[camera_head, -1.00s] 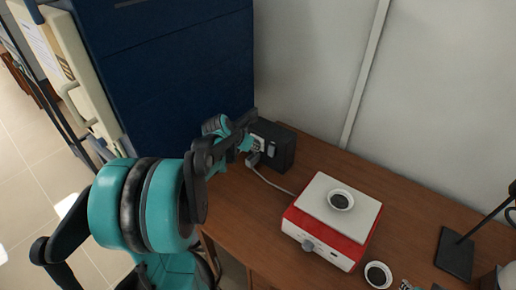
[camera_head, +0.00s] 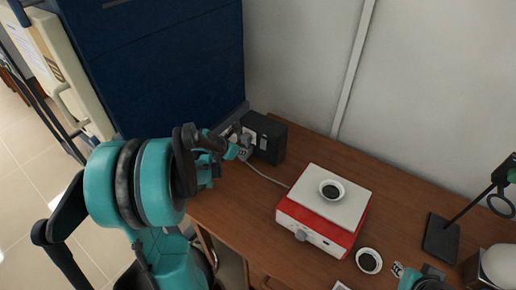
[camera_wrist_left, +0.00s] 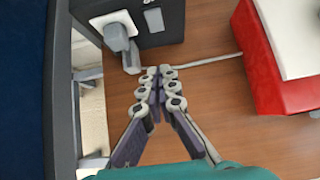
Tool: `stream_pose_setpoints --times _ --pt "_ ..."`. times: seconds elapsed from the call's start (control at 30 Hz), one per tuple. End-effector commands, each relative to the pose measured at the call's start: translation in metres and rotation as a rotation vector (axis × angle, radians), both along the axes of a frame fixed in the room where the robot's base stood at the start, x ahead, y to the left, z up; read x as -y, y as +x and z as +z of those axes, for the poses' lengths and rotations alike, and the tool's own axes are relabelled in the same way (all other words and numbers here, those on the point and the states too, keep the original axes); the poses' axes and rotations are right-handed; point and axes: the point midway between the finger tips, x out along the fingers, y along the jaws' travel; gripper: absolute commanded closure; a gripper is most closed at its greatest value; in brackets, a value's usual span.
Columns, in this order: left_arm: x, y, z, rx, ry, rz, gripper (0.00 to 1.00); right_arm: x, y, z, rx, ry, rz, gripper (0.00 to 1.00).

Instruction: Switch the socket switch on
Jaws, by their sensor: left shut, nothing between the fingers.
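The socket is a black box (camera_head: 268,140) on the wooden desk against the wall. In the left wrist view, the black box (camera_wrist_left: 170,22) shows a white socket plate with a grey plug (camera_wrist_left: 117,38) in it, and a small pale rocker switch (camera_wrist_left: 153,19) to the right of the plug. I cannot tell the switch's position. My left gripper (camera_head: 243,154) is in front of the box; its fingertips (camera_wrist_left: 160,73) are together, empty, below the switch and apart from it. My right gripper (camera_head: 398,268) shows only partly at the lower right; its jaw state is unclear.
A cable (camera_wrist_left: 205,60) runs from the socket area towards a red and white hotplate (camera_head: 322,215) with a small dish on top. Another dish (camera_head: 369,261) and a black stand (camera_head: 440,238) are to the right. A dark blue cabinet (camera_head: 170,70) rises at the left.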

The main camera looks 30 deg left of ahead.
Motion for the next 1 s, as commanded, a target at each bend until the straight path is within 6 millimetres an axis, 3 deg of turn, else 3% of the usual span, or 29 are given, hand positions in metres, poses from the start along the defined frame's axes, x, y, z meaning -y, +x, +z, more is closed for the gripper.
stream_pose_setpoints --times 0.27,0.67,0.8,1.0 --pt "0.002 0.015 -0.017 0.001 0.001 -0.002 1.00 0.000 0.000 -0.010 0.000 0.000 0.000 0.74" --pt "0.006 0.071 -0.079 0.000 0.000 -0.001 1.00 0.000 0.000 -0.040 0.000 0.000 0.000 0.74" --pt "0.008 0.092 -0.079 0.000 0.001 -0.002 1.00 0.000 0.000 -0.046 0.000 0.000 0.000 0.74" --pt "0.008 0.106 -0.079 0.001 0.001 0.001 1.00 0.000 0.000 -0.049 0.000 0.000 0.000 0.74"
